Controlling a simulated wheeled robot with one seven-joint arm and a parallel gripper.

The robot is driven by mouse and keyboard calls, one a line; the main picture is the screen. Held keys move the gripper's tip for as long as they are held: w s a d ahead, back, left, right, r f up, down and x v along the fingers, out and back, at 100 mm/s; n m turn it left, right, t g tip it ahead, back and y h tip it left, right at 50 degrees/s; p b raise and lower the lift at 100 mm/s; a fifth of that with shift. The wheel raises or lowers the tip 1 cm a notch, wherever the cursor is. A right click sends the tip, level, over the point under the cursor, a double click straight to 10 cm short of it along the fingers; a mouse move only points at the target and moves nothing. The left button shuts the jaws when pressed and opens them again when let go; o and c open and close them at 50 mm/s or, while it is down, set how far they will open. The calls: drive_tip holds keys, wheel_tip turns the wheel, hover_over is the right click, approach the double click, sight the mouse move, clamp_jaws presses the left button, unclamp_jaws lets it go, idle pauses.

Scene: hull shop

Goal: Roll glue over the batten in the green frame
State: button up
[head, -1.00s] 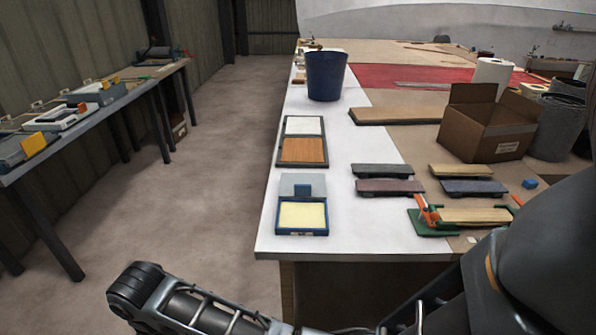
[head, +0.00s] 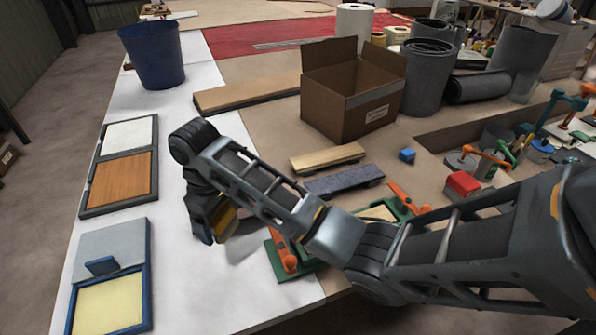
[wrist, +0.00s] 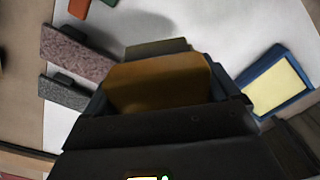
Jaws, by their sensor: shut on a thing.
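The green frame (head: 288,271) with orange clamps (head: 281,250) lies on the bench, partly behind my arm. The pale batten (head: 378,212) in it shows only in part. My gripper (head: 212,226) is shut on an ochre, broad-faced thing (head: 229,221) above the white bench top, left of the green frame. That thing fills the middle of the wrist view (wrist: 160,82); I cannot tell whether it is a roller. A blue tray with a pale yellow bed (head: 108,306) and a grey lid panel lies front left, also at right in the wrist view (wrist: 277,87).
A pale wood block (head: 327,157) and a blue-grey block (head: 345,180) lie behind my arm. A mauve block (wrist: 75,52) and a grey one (wrist: 65,92) show in the wrist view. A cardboard box (head: 345,95), blue bin (head: 153,55) and dark two-panel tray (head: 120,165) stand farther back.

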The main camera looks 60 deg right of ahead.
drive_tip(key=s+d+r+n+b, duration=0.3)
drive_tip(key=d, duration=0.8)
drive_tip(key=s+d+r+n+b, duration=0.2)
drive_tip(key=s+d+r, duration=0.15)
drive_tip(key=d, duration=0.65)
drive_tip(key=s+d+f+n+b, duration=0.2)
drive_tip(key=s+d, duration=0.2)
drive_tip(key=s, duration=0.7)
drive_tip(key=s+d+f+n+b, duration=0.2)
drive_tip(key=s+d, duration=0.3)
drive_tip(key=s, duration=0.6)
drive_tip(key=w+a+p, duration=0.2)
drive_tip(key=w+a, duration=0.4)
drive_tip(key=a, duration=0.2)
drive_tip(key=w+a+p, duration=0.2)
drive_tip(key=w+a, duration=0.3)
drive_tip(key=a, duration=0.4)
drive_tip(key=shift+w+f+p, duration=0.15)
drive_tip(key=shift+w+p, duration=0.2)
drive_tip(key=shift+w, duration=0.05)
